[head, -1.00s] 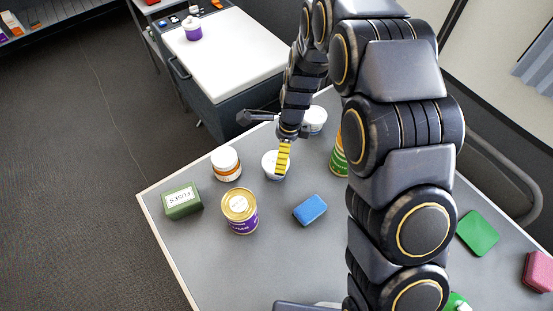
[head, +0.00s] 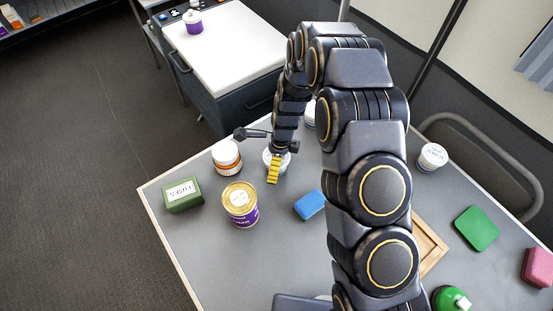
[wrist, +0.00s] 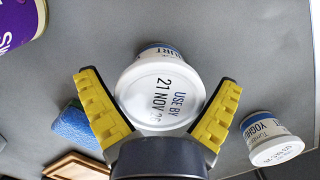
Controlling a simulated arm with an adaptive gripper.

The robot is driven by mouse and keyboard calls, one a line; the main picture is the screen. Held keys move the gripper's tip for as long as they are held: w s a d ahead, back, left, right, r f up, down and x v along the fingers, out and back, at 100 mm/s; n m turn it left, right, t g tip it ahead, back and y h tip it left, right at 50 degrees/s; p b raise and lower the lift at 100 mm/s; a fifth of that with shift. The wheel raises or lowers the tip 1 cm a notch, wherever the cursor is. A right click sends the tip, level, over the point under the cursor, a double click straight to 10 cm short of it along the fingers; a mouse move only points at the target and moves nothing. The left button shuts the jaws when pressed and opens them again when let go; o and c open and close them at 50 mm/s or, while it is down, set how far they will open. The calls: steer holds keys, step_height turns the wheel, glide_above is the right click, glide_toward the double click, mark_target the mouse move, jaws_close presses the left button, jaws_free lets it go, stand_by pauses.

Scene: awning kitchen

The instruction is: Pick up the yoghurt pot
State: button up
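A yoghurt pot (wrist: 160,95) with a white lid printed "USE BY 21 NOV" lies between my gripper's spread yellow fingers in the wrist view. Its side, with part of a blue label, shows beyond the lid. My gripper (wrist: 158,82) is open, one finger on each side of the lid, with visible gaps. In the head view my gripper (head: 273,171) is over this pot (head: 267,158), hiding most of it. A second yoghurt pot (wrist: 272,140), its label reading "YOGHU", stands to the right in the wrist view, outside the fingers.
An orange-banded white jar (head: 227,158), a purple tin (head: 240,205) and a green box (head: 182,195) stand left and front. A blue sponge (head: 309,205) lies near. Another white pot (head: 311,113) is partly behind my arm; one more (head: 433,157) stands right, beyond a wooden tray (head: 432,247).

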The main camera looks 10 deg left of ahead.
steer(key=c, duration=0.4)
steer(key=shift+c, duration=0.4)
steer(key=shift+r, duration=0.1)
steer(key=shift+r, duration=0.5)
steer(key=shift+c, duration=0.6)
steer(key=s+d+r, duration=0.2)
steer(key=s+r, duration=0.4)
steer(key=s+d+r, duration=0.3)
steer(key=s+r, duration=0.2)
steer(key=s, duration=0.1)
steer(key=shift+s+d+r, duration=0.3)
steer(key=shift+s+r, duration=0.1)
